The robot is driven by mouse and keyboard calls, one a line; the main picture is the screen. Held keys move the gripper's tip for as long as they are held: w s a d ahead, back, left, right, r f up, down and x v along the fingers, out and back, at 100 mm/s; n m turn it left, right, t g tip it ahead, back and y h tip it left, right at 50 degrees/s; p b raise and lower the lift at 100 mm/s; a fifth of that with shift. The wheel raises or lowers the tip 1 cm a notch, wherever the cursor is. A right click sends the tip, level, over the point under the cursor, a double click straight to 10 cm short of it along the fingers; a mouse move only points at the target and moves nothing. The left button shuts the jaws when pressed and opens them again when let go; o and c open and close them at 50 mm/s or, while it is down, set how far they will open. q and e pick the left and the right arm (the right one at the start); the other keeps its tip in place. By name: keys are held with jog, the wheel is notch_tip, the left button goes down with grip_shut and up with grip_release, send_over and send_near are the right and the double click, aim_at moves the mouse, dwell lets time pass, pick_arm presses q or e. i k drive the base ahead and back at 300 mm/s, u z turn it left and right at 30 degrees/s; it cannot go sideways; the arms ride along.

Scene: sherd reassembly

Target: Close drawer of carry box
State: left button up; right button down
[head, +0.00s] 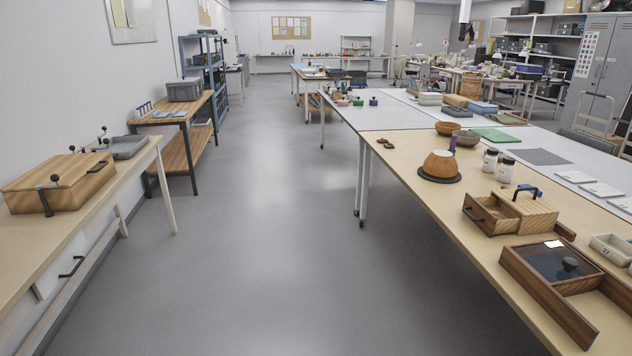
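The wooden carry box (532,214) stands on the right-hand table, towards its near end. It has striped wood and a dark blue carrying handle (527,190) on top. Its drawer (491,216) is pulled out to the left, towards the aisle edge of the table. The open inside of the drawer shows, and a dark pull sits on its front face. I cannot make out anything inside the drawer. Neither of my grippers is in view.
A wooden tray with a dark glass panel (553,262) lies just nearer than the box. Two white jars (490,160) and a terracotta bowl (440,164) on a dark disc stand beyond it. The grey floor aisle (270,230) is clear. A left bench (40,230) holds a wooden chest (60,182).

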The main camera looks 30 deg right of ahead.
aim_at(478, 208)
jog(key=z, duration=0.1)
jog(key=i, duration=2.3)
jog(key=z, duration=1.05)
jog(key=i, duration=1.6)
jog(key=z, duration=1.35)
